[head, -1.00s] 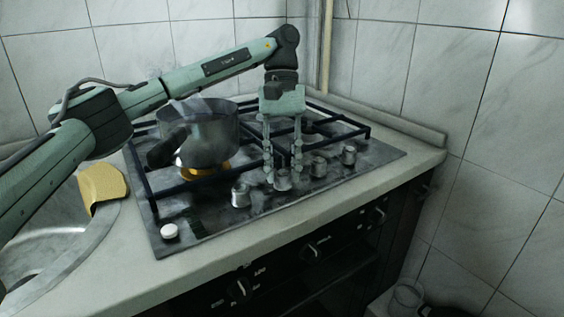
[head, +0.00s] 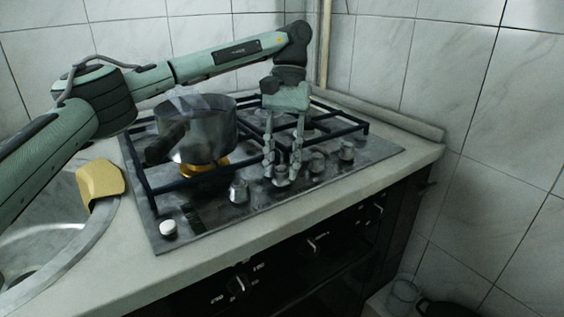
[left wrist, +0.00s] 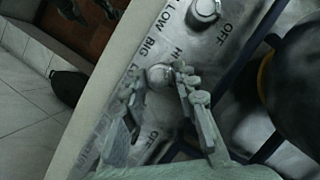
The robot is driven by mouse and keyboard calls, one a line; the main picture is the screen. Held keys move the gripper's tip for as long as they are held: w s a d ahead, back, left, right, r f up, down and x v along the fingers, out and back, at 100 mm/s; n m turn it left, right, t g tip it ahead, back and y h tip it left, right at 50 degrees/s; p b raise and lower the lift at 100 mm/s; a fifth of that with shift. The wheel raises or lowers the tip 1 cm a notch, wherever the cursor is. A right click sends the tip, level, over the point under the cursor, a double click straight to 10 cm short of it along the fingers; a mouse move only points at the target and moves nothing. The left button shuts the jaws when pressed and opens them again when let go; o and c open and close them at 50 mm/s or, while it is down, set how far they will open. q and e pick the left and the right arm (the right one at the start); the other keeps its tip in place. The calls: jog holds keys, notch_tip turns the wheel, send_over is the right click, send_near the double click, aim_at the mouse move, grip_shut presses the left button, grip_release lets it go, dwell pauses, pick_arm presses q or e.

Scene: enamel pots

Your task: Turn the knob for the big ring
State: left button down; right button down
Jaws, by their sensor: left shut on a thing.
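The stove (head: 215,205) has a row of small metal knobs along its front. In the left wrist view, my left gripper (left wrist: 160,95) is shut on this round silver knob (left wrist: 160,75). My right gripper is in neither view.
A dark metal pot (head: 208,130) stands on the left burner. Other knobs flank the held one, left (head: 238,191) and right (head: 317,163). A yellow sponge (head: 100,180) lies by the sink (head: 60,240).

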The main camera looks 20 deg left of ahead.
pick_arm(q)
jog(key=c, duration=1.2)
grip_release()
jog(key=shift+o, duration=0.2)
jog(key=shift+r, duration=0.1)
jog(key=v, duration=1.2)
